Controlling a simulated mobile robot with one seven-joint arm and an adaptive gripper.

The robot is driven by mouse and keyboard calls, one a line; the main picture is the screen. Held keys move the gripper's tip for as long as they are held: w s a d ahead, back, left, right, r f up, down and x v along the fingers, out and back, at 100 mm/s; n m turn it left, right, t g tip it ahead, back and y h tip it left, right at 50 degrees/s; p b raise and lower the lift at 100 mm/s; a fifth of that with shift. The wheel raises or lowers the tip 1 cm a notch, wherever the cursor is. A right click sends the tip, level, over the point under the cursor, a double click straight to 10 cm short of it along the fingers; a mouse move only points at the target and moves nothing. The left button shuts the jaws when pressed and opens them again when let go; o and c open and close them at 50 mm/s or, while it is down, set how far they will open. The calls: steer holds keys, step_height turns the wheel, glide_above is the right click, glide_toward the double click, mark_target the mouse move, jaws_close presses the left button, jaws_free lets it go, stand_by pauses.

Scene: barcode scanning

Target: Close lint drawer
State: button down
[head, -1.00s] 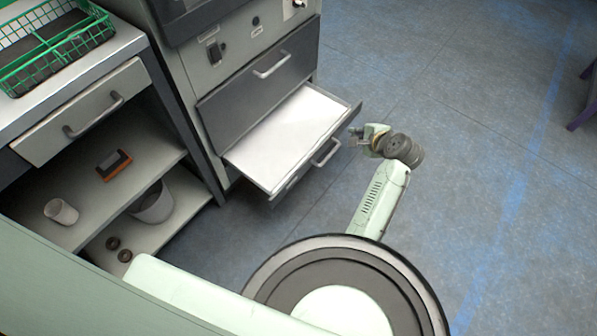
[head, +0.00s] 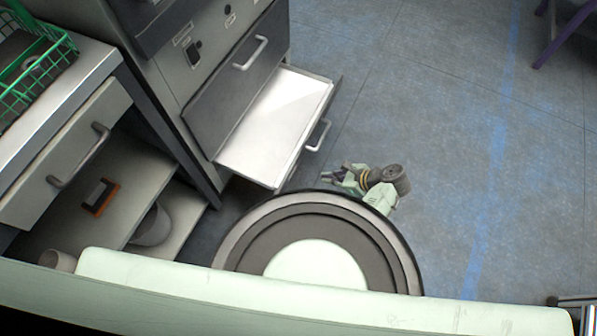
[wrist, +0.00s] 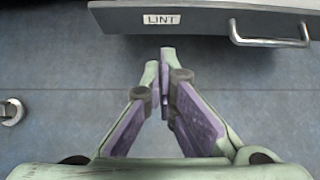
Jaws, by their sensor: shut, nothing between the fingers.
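The lint drawer (head: 285,115) is pulled out of the grey cabinet in the head view, its white inside bare and empty. Its front (wrist: 200,18), with a LINT label (wrist: 165,20) and a metal handle (wrist: 268,32), crosses the top of the wrist view. The handle also shows in the head view (head: 318,136). My gripper (head: 334,174) is low, just beyond the drawer's front. In the wrist view my gripper's fingers (wrist: 163,62) are together and empty, pointing at the drawer front left of the handle, with no clear contact.
A shut drawer (head: 235,75) sits above the lint drawer. At the left, a counter unit has a drawer (head: 75,150) and shelves with an orange-and-black item (head: 100,196) and a grey bin (head: 152,226). A green wire basket (head: 35,75) is on top.

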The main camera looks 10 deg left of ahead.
steer(key=shift+w+a+r+p+x, duration=0.15)
steer(key=shift+a+r+x, duration=0.2)
steer(key=shift+x, duration=1.5)
steer(key=shift+a+r+p+x, duration=0.1)
steer(key=shift+a+r+x, duration=0.2)
steer(key=shift+x, duration=1.55)
steer(key=shift+w+a+r+p+x, duration=0.15)
steer(key=shift+a+r+x, duration=0.15)
steer(key=shift+x, duration=1.55)
steer(key=w+a, duration=0.2)
steer(key=a, duration=0.6)
steer(key=w+a, duration=0.3)
steer(key=a, duration=0.5)
steer(key=w+a, duration=0.2)
steer(key=a, duration=0.6)
steer(key=shift+w+a, duration=0.2)
steer(key=shift+w, duration=0.2)
